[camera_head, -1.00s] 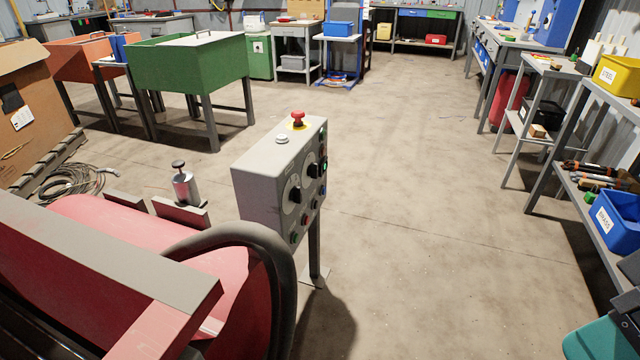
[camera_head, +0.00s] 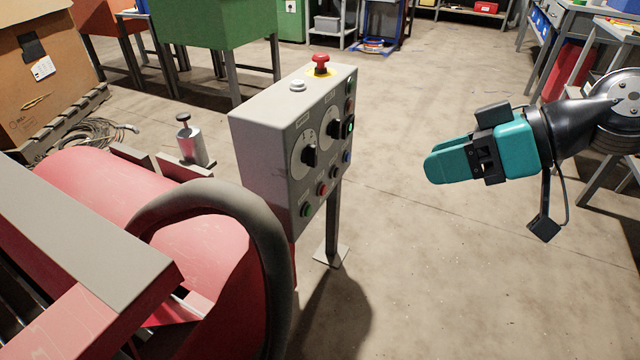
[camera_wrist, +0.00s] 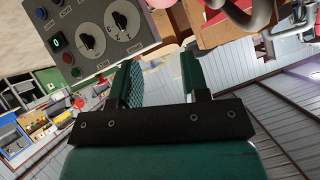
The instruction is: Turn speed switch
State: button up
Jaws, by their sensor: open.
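The grey control box (camera_head: 290,140) stands on a post in the middle of the head view. Its front has two black rotary knobs on pale round dials, the nearer knob (camera_head: 309,155) and the farther knob (camera_head: 334,129). The box panel (camera_wrist: 88,70) shows upside down at upper left, with both knobs beyond the fingers.
A red emergency button (camera_head: 320,64) and a white button (camera_head: 297,85) sit on the box top. Small coloured buttons line the panel. A red machine (camera_head: 90,190) with a thick dark hose (camera_head: 270,230) stands left and in front. The floor between gripper and box is clear.

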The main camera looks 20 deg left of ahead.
aim_at(316, 158)
jog(key=w+a+f+n+t+y+b, duration=0.1)
jog(key=w+a+f+y+b, duration=0.15)
jog(key=w+f+b, duration=0.35)
jog(key=w+a+f+n+t+y+b, duration=0.1)
jog(key=w+a+f+y, duration=0.1)
jog(key=w+f+y, duration=0.45)
jog(key=a+b, duration=0.1)
jog(key=a, duration=0.5)
jog(key=a+f+h, duration=0.1)
jog(key=a, duration=0.4)
jog(key=a+h+b, duration=0.1)
jog(key=a, duration=0.5)
jog(key=shift+s+a+f+b, duration=0.2)
jog(key=shift+s+a+b, duration=0.1)
jog(key=shift+b, duration=0.05)
grip_shut()
